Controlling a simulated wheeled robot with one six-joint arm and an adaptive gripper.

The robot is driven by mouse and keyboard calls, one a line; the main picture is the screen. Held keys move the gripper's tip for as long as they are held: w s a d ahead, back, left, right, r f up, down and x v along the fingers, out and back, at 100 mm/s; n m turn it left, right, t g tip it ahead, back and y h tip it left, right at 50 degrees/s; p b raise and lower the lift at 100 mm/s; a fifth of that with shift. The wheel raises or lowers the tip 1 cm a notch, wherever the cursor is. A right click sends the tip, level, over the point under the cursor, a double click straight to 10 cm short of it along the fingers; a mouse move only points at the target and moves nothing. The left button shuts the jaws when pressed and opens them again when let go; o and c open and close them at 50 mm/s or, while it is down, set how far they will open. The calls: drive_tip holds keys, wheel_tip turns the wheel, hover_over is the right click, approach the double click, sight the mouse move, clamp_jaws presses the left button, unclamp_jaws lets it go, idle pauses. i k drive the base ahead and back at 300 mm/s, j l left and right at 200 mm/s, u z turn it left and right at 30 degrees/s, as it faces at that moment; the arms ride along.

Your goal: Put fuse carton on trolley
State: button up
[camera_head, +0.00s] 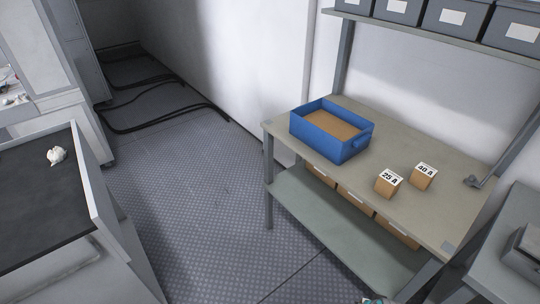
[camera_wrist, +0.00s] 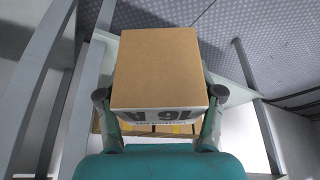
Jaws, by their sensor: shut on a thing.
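My gripper (camera_wrist: 159,94) is shut on a brown fuse carton (camera_wrist: 155,65) in the wrist view, with one finger on each side. Its label is upside down in that view and appears to read 16 A. In the head view the held carton cannot be made out. A 25 A carton (camera_head: 387,187) and a 40 A carton (camera_head: 423,178) stand apart on the bench (camera_head: 400,150). A low grey unit with a dark, rimmed top (camera_head: 40,215) at the left may be the trolley; I cannot tell for sure.
A blue crate (camera_head: 345,148) stands on the bench's left end. Several brown boxes (camera_head: 355,198) sit under the benchtop, above a lower shelf (camera_head: 310,215). A crumpled white item (camera_head: 56,155) lies on the dark top. Black cables (camera_head: 160,118) cross the floor; the middle floor (camera_head: 190,190) is clear.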

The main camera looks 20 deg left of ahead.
sight(33, 209)
drive_tip(key=u, duration=1.65)
